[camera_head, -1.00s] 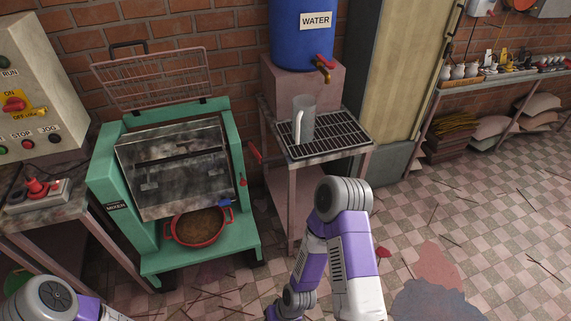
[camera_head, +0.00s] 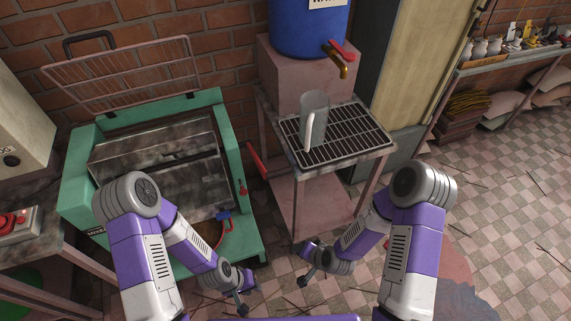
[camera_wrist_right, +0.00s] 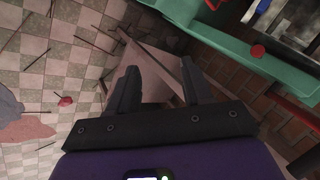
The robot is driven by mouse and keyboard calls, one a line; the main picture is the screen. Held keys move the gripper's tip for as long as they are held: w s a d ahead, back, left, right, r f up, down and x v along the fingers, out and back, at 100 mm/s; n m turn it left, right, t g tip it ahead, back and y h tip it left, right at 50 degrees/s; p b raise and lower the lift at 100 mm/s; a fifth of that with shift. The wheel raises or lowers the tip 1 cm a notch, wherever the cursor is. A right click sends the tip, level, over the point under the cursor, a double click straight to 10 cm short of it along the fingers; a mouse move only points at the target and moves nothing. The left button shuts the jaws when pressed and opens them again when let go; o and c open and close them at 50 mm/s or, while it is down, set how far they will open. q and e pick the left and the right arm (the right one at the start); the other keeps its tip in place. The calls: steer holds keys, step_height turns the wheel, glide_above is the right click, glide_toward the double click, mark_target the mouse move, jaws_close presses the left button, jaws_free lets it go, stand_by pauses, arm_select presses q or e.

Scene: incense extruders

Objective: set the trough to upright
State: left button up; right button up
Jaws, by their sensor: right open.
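The trough (camera_head: 200,165) is a smeared grey metal box in the green mixer frame (camera_head: 80,160) at the left of the head view. It looks tipped toward the front, with a dark bar across it; my left arm hides its lower left part. My left gripper (camera_head: 243,306) hangs low in front of the mixer, apart from the trough; its fingers are too small to read. My right gripper (camera_head: 306,279) hangs low in front of the side table, clear of the mixer. In the right wrist view its fingers (camera_wrist_right: 160,78) are spread and empty.
The wire guard (camera_head: 125,75) is raised.

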steer(key=w+a+r+m+t, duration=0.3)
steer(key=w+r+m+t, duration=0.15)
steer(key=w+r, duration=0.35)
steer(key=m+t, duration=0.4)
steer(key=t, duration=0.2)
glide_toward(282, 175)
steer(key=w+f, duration=0.1)
steer(key=w, duration=0.3)
steer(key=shift+w+a+r+y+p, duration=0.2)
steer(key=shift+a+y+p, duration=0.15)
steer(key=shift+a, duration=0.2)
steer(key=x, duration=0.6)
steer(key=shift+w+a+f+b, duration=0.1)
steer(key=shift+w+f+b, duration=0.1)
steer(key=shift+w+b, duration=0.2)
jaws_close()
